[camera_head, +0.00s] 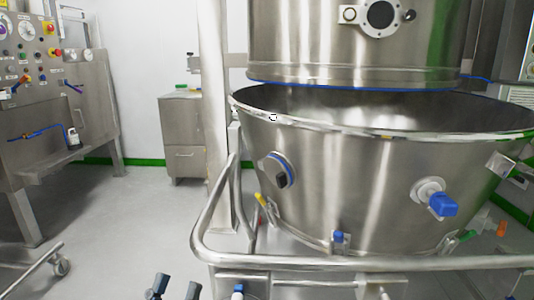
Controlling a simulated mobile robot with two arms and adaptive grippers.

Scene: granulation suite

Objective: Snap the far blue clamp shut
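A small blue-topped clamp (338,238) sits at the lower rim of the large steel bowl (345,180), behind the trolley rail. Another small blue-topped part (238,289) shows at the bottom edge, nearer to me. I cannot tell from this view whether either clamp is open or shut. My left gripper (177,286) shows only as two dark fingertips at the bottom edge. They are apart with nothing visible between them, left of the nearer blue part and well short of the bowl. The rest of it is cut off. I cannot make out my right gripper.
The curved trolley rail (350,263) runs in front of the bowl. A blue-handled valve (437,203) and a dark-knobbed port (279,175) stick out of the bowl. A steel column (214,120) stands at left. A control panel (28,50) is far left, with open floor between.

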